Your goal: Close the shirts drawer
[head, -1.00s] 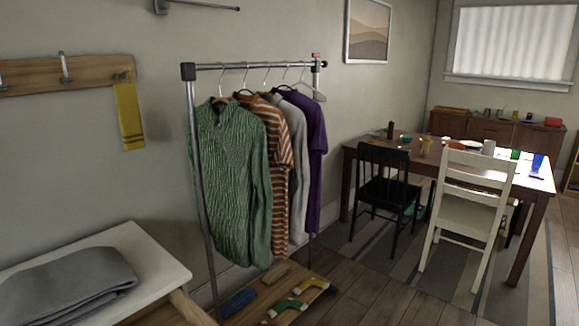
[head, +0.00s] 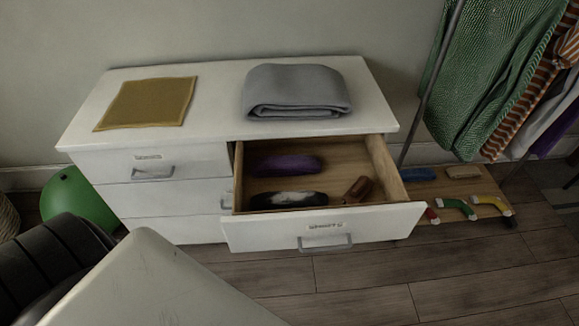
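The shirts drawer (head: 275,228) is pulled out of the right side of a white dresser (head: 220,95) in the head view. Its front has a small label, hard to read, and a grey bar handle (head: 324,242). Inside lie a purple rolled item (head: 287,166), a black and white item (head: 288,200) and a brown item (head: 357,190). Neither gripper shows in the view.
A folded grey cloth (head: 297,92) and a flat mustard cloth (head: 148,103) lie on the dresser top. A green ball (head: 78,200) sits at left. A clothes rack with a low wooden shelf (head: 458,190) stands at right. Wood floor (head: 380,280) in front is clear.

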